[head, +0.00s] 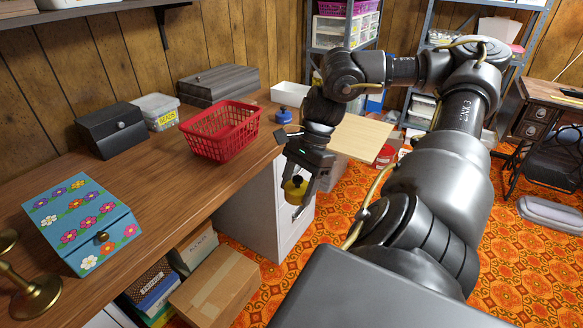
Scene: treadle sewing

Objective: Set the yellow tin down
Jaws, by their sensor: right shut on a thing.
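The yellow tin (295,187) is small and round with a dark top. It is held between the fingers of my right gripper (297,186), which points down. My right gripper is shut on it. In the head view the tin shows in front of the white cabinet, just past the right edge of the wooden counter (165,196). I cannot tell its exact height against the counter top. The fingers hide part of the tin. My left gripper is not in view.
A red basket (221,131), a blue flowered box (82,224), a black box (112,130) and a grey case (218,85) stand on the counter. A blue bottle (283,115) and a white bin (291,94) are near its far end. The counter's middle is clear.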

